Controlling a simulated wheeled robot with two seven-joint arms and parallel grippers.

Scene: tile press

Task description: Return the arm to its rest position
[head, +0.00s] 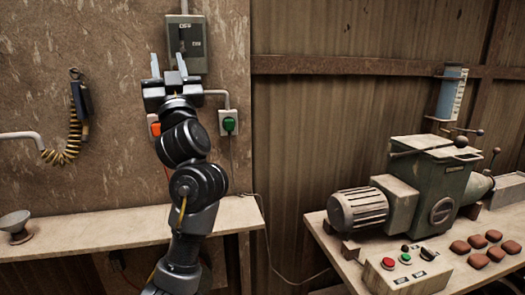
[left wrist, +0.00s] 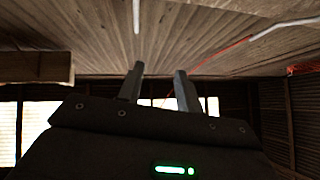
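My left arm (head: 186,190) stands raised in the head view, with its gripper (head: 168,66) pointing up in front of the grey switch box (head: 187,48) on the wall. The two fingers are apart with nothing between them. I cannot tell whether the fingers touch the box. In the left wrist view the gripper (left wrist: 160,92) also shows two spread, empty fingers, with the plank ceiling (left wrist: 200,35) beyond. My right gripper is not in view.
A green machine (head: 428,185) stands on the right bench (head: 335,252), with a button panel (head: 405,270) and several reddish tiles (head: 478,261). A corded handset (head: 81,98) hangs at left.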

